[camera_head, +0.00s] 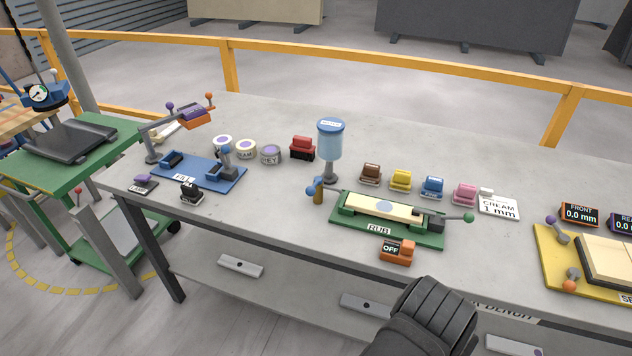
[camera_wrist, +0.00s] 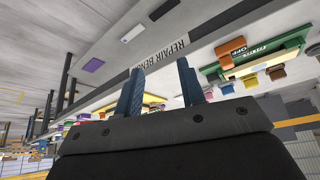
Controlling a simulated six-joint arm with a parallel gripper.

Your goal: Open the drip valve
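The drip bottle (camera_head: 329,143), light blue with a darker blue cap, stands upright on a grey stand behind the green RUB fixture. At its lower left is a small brass-coloured piece with a blue lever and blue ball knobs, which looks like the drip valve (camera_head: 314,189). Whether it is open or shut I cannot tell, and no drip shows. My gripper (camera_wrist: 162,80) has its two blue-grey fingers apart with nothing between them. In the head view my dark wrist is at the bench's front edge, below and right of the valve, well apart from it; the fingertips are not clear there.
The green RUB fixture (camera_head: 390,226) holds a cream strip; an orange OFF switch (camera_head: 397,251) sits before it. Coloured blocks (camera_head: 401,180) line up behind. The blue FILL fixture (camera_head: 197,172) is left, the yellow fixture (camera_head: 562,270) right.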

